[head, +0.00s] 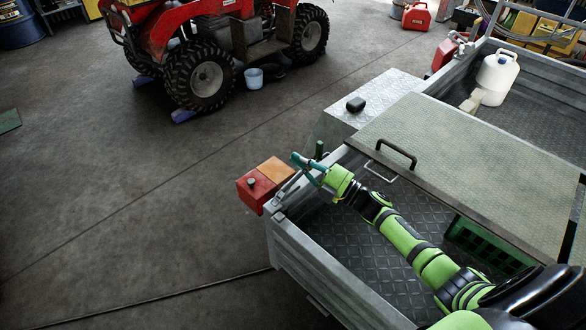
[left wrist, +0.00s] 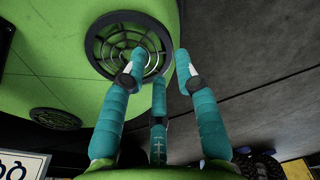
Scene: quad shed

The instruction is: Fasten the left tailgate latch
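The trailer's tailgate (head: 322,272) is the grey metal end wall at the lower left of its bed in the head view. It looks upright. A small metal latch part (head: 287,188) seems to sit at the corner beside the red and orange lamp; its exact position is too small to tell. My right gripper (head: 302,165), with teal fingers, is just above and beside that corner. Whether it touches the latch or how far its fingers are apart cannot be made out. My left gripper (left wrist: 157,70) shows three spread teal fingers with nothing between them.
The red and orange lamp box (head: 262,184) juts out beside the corner. A board with a dark handle (head: 397,152) covers part of the bed, with a green crate (head: 487,244) beneath. A white jug (head: 497,76) stands farther back.

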